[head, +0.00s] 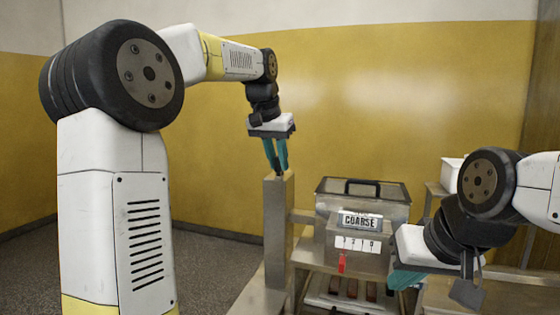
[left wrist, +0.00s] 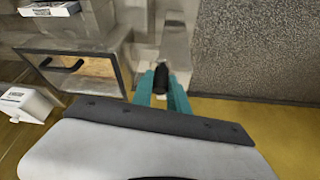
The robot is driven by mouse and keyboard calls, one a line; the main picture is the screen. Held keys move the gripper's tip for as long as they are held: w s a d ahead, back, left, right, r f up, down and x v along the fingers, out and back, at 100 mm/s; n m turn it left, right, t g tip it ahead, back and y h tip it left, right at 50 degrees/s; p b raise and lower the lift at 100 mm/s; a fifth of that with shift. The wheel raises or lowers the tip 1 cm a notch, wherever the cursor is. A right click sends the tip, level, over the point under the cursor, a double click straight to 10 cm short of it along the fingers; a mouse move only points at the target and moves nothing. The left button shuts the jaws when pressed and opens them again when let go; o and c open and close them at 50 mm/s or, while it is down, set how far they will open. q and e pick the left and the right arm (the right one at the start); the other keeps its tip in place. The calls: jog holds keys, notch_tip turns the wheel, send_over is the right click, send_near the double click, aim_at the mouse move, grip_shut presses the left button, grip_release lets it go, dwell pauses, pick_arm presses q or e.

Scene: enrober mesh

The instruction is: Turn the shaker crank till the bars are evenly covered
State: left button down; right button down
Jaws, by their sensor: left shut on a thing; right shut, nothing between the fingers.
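My left gripper (head: 277,157) points down above the metal post (head: 277,225) left of the shaker. In the left wrist view its teal fingers are shut on a black crank knob (left wrist: 161,78), with a metal arm (left wrist: 176,45) leading away from it. In the head view the knob is mostly hidden by the fingers. The shaker (head: 362,205) is a steel hopper with a "COARSE" plate. Several dark brown bars (head: 352,288) lie underneath, partly hidden; I cannot tell how evenly they are covered. My right gripper (head: 404,279) is shut and empty, to the right of the bars.
A small white strip with digits and a red tab (head: 342,263) are on the hopper's front. A white box (head: 452,171) stands on a shelf at the back right. The yellow wall is behind. Open floor (head: 215,270) lies left of the machine.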

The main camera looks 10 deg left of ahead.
pick_arm(q)
jog(key=w+d+n+g+y, duration=0.1)
jog(key=w+d+n+y, duration=0.4)
jog(key=n, duration=1.1)
jog(key=shift+w+d+n+g+y, duration=0.3)
jog(key=shift+w+d, duration=0.85)
jog(key=shift+w, duration=0.25)
jog(key=shift+w, duration=0.1)
jog(key=c, duration=1.3)
grip_release()
jog(key=shift+a, duration=0.1)
